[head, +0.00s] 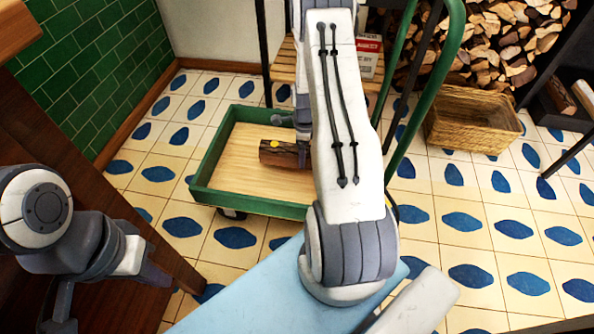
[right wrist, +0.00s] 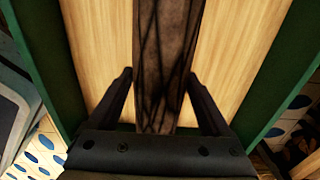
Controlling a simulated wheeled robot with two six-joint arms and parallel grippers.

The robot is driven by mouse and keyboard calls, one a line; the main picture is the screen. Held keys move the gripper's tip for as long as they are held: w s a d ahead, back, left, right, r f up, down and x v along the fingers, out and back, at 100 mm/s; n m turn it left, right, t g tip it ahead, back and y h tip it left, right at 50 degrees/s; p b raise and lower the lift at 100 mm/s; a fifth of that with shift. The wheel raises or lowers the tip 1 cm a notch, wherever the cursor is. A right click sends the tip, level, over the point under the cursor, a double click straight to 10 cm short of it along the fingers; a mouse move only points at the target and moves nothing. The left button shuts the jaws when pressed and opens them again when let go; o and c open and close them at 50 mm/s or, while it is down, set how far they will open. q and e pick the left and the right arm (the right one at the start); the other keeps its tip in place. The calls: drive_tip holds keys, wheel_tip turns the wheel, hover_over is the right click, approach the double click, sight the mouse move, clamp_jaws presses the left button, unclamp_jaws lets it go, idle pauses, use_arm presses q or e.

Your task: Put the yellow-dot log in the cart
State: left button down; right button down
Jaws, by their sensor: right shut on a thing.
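The yellow-dot log (head: 280,153) is a short brown log with a yellow dot. It lies level within the outline of the green-rimmed wooden cart (head: 247,208); I cannot tell if it touches the bed. My right gripper (head: 303,153) is shut on the log, largely hidden behind my arm in the head view. In the right wrist view the log (right wrist: 165,65) runs between the two dark fingers (right wrist: 158,82), above the pale cart bed (right wrist: 225,50). My left gripper (head: 108,283) hangs at the lower left, away from the cart; its finger gap is unclear.
A wicker basket (head: 470,122) stands on the tiled floor right of the cart, before stacked firewood (head: 512,40). The cart's green handle (head: 436,75) rises at its right. A dark wooden counter (head: 60,190) is at the left. A light blue surface (head: 250,298) lies in front.

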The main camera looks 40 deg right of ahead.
drive_tip(key=shift+a+f+b, duration=0.3)
drive_tip(key=shift+a+f, duration=0.3)
drive_tip(key=shift+a, duration=0.25)
wheel_tip(320, 180, down, 4)
drive_tip(key=b, duration=0.2)
drive_tip(key=shift+w+b, duration=0.1)
drive_tip(key=shift+b, duration=0.3)
drive_tip(key=shift+r, duration=0.15)
drive_tip(key=shift+f, duration=0.45)
drive_tip(key=shift+f, duration=0.15)
